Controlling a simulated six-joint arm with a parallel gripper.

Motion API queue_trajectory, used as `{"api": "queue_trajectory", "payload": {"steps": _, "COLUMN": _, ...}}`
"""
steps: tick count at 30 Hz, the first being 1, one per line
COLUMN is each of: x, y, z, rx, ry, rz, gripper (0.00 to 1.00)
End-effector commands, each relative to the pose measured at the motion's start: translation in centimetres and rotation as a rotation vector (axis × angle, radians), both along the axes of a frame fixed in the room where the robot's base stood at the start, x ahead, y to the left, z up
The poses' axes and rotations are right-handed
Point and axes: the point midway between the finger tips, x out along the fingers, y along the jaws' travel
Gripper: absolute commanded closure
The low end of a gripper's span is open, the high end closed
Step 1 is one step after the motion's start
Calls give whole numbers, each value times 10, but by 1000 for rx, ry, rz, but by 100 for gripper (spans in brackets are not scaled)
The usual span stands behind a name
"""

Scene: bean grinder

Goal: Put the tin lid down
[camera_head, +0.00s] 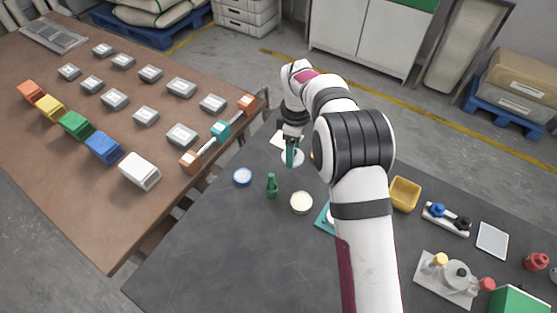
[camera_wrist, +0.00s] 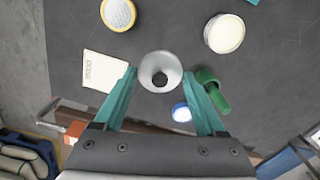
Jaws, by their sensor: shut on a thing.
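My gripper (camera_head: 290,153) is low over the dark table. Its teal fingers (camera_wrist: 160,76) are closed on the sides of a round pale grey piece (camera_wrist: 160,60) with a dark centre. This piece may be the tin lid, but its shape looks like a funnel and I cannot tell for sure. In the head view it shows as a whitish disc (camera_head: 292,158) at the fingertips. I cannot tell whether it touches the table. A round cream-topped thing (camera_head: 301,202) sits on the table nearer the camera. It also shows in the wrist view (camera_wrist: 224,34).
A white card (camera_wrist: 104,70) and a yellow-rimmed disc (camera_wrist: 118,14) lie nearby. A yellow bin (camera_head: 404,194) is at right. The table's front left is clear.

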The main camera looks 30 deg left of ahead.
Motion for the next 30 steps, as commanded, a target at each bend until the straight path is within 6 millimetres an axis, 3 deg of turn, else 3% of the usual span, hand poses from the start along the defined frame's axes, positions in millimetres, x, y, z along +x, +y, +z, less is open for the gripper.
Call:
{"api": "queue_trajectory", "payload": {"steps": 3, "x": -6, "y": 28, "z": -17, "rx": 0, "ry": -1, "rz": 3, "gripper": 80}}
{"api": "queue_trajectory", "payload": {"steps": 6, "x": -9, "y": 39, "z": -24, "rx": -1, "ry": -1, "rz": 1, "gripper": 80}}
{"api": "queue_trajectory", "payload": {"steps": 14, "x": -9, "y": 40, "z": -64, "rx": -2, "ry": -1, "rz": -2, "gripper": 80}}
{"api": "queue_trajectory", "payload": {"steps": 23, "x": -9, "y": 40, "z": -67, "rx": 0, "ry": -2, "rz": -3, "gripper": 80}}
{"api": "queue_trajectory", "payload": {"steps": 24, "x": -9, "y": 40, "z": -68, "rx": 0, "ry": -2, "rz": -3, "gripper": 25}}
{"api": "queue_trajectory", "payload": {"steps": 28, "x": -9, "y": 40, "z": -68, "rx": 0, "ry": -3, "rz": -3, "gripper": 2}}
{"api": "queue_trajectory", "payload": {"steps": 30, "x": -9, "y": 40, "z": -68, "rx": 0, "ry": -3, "rz": -2, "gripper": 0}}
